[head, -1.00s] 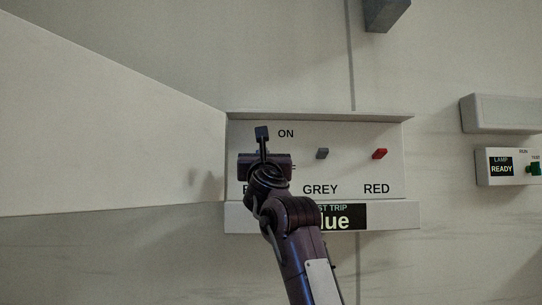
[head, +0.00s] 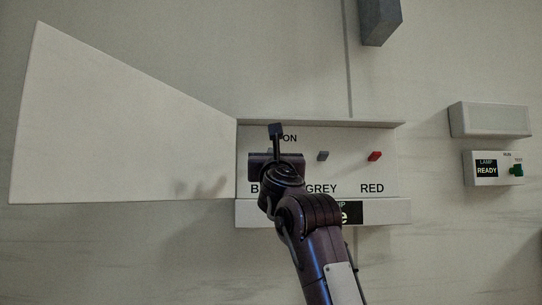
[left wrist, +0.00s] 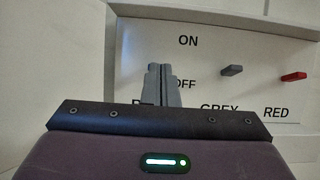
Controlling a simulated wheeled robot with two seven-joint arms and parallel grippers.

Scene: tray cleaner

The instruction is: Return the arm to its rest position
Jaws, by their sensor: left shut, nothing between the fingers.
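My left gripper (head: 275,130) is in front of the left part of a white switch panel (head: 390,187) on the wall. In the left wrist view its two grey fingers (left wrist: 159,85) are together with nothing between them, in front of the ON and OFF marks. A grey switch (head: 323,156) and a red switch (head: 374,156) sit to the right, above the words GREY and RED. They also show in the left wrist view. The switch at the left position is hidden behind my gripper. My right gripper is not in view.
An open white panel door (head: 120,130) stands out to the left. A display (head: 350,212) below the panel is partly covered by my arm. At right, a lamp box (head: 497,168) reads READY, under a white block (head: 489,119). A grey box (head: 379,20) hangs above.

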